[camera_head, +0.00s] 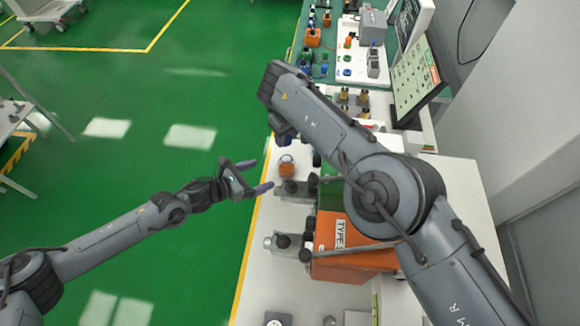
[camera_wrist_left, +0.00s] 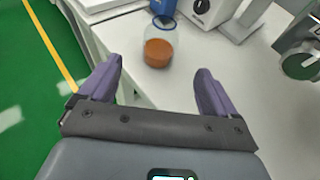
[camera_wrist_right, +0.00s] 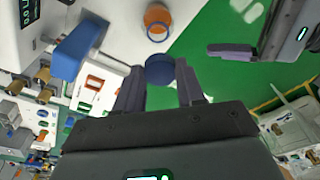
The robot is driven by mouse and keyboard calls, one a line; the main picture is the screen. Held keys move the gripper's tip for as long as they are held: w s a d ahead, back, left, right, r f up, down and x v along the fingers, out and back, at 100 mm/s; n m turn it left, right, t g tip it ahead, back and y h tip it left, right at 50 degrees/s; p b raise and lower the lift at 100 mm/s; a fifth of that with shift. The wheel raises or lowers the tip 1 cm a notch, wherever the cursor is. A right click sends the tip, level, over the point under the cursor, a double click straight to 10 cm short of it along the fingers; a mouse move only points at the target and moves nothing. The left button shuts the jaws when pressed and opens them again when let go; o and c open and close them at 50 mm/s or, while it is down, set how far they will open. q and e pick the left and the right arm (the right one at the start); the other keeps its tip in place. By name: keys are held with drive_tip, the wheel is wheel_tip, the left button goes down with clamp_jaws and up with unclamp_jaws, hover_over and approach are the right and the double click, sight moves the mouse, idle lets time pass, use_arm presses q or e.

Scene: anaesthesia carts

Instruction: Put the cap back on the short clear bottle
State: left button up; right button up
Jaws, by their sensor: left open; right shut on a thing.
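The short clear bottle (camera_head: 287,168) holds orange-brown liquid and stands upright on the white table near its left edge. It also shows in the left wrist view (camera_wrist_left: 157,52) and the right wrist view (camera_wrist_right: 157,20), with no cap visible on it. My right gripper (camera_wrist_right: 160,80) is shut on a round dark blue cap (camera_wrist_right: 160,67); in the head view its arm mostly hides the fingers, just beyond the bottle. My left gripper (camera_head: 254,176) is open and empty beside the bottle, over the table edge. In the left wrist view, the bottle is beyond the open fingertips (camera_wrist_left: 160,72).
An orange box (camera_head: 345,250) stands at the front of the table, with grey fittings (camera_head: 290,240) beside it. A tilted screen (camera_head: 415,80) and a board with coloured fittings (camera_head: 350,60) are farther back. Green floor (camera_head: 130,180) lies open to the left.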

use_arm(q)
drive_tip(key=x, duration=1.2)
drive_tip(key=shift+d+r, duration=0.1)
idle(0.4)
drive_tip(key=c, duration=1.5)
use_arm(e)
hover_over(287, 153)
drive_tip(key=s, duration=0.2)
drive_tip(key=shift+w+f, duration=0.15)
drive_tip(key=shift+f, duration=2.35)
drive_tip(key=shift+f, duration=0.15)
drive_tip(key=shift+f, duration=0.75)
use_arm(q)
drive_tip(key=shift+b, duration=0.6)
use_arm(e)
drive_tip(key=shift+f, duration=0.6)
